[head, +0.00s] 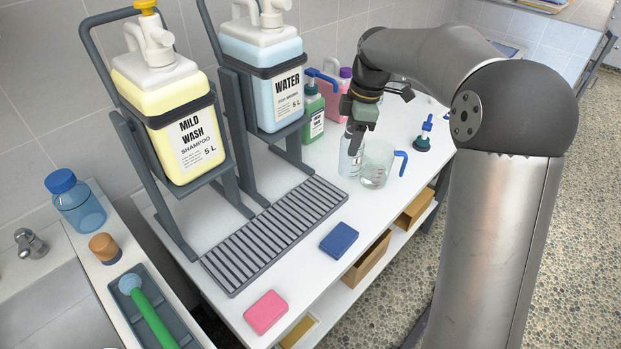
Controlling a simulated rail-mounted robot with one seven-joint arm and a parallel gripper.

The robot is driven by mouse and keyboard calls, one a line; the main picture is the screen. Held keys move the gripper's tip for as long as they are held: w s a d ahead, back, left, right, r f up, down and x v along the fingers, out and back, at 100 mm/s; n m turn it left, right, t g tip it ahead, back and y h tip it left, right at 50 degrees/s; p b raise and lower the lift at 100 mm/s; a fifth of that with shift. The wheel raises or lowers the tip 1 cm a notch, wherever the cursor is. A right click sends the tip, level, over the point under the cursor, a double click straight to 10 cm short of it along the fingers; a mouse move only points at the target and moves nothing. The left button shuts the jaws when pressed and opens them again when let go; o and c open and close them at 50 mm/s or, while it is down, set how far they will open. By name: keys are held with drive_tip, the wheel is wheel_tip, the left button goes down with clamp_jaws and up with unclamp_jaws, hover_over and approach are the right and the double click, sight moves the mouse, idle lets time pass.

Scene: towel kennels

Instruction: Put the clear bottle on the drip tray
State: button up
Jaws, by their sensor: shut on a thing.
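The clear bottle (349,163) stands upright, as far as I can tell, on the white counter, beyond the right end of the drip tray and apart from it. My gripper (357,134) points down at the bottle's top and is shut on it. The fingers hide the bottle's neck, and I cannot tell whether its base touches the counter. The drip tray (275,235) is a long, dark slatted grate on the counter in front of the two canister stands. It is empty.
A clear jug (376,168) with a blue handle stands close to the bottle's right. A green bottle (313,115) stands behind. The shampoo canister (178,118) and water canister (264,80) rise behind the tray. A blue sponge (339,240) and pink sponge (266,312) lie in front.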

drive_tip(key=a+f+p, duration=0.1)
drive_tip(key=a+f, duration=0.8)
drive_tip(key=f, duration=0.2)
drive_tip(key=shift+w+a+f, duration=0.2)
drive_tip(key=shift+w+a, duration=0.15)
drive_tip(key=shift+w, duration=0.1)
drive_tip(key=o, duration=1.2)
wheel_tip(320, 180, up, 12)
drive_tip(key=d, duration=0.2)
drive_tip(key=s+d+f+m, duration=0.2)
drive_tip(key=s+d+m, duration=0.2)
drive_tip(key=s, duration=0.7)
drive_tip(key=s+d+f+m+h, duration=0.1)
drive_tip(key=s+d+f+m, duration=0.1)
drive_tip(key=s+d+m, duration=0.3)
drive_tip(key=s+d+f+m, duration=0.2)
drive_tip(key=s+d+m, duration=0.3)
drive_tip(key=s, duration=1.2)
drive_tip(key=shift+s+d+m+h, duration=0.1)
drive_tip(key=shift+m+h, duration=0.05)
drive_tip(key=shift+m, duration=1)
drive_tip(key=shift+s+m+h, duration=0.1)
drive_tip(key=shift+m+h, duration=0.05)
drive_tip(key=shift+m, duration=1)
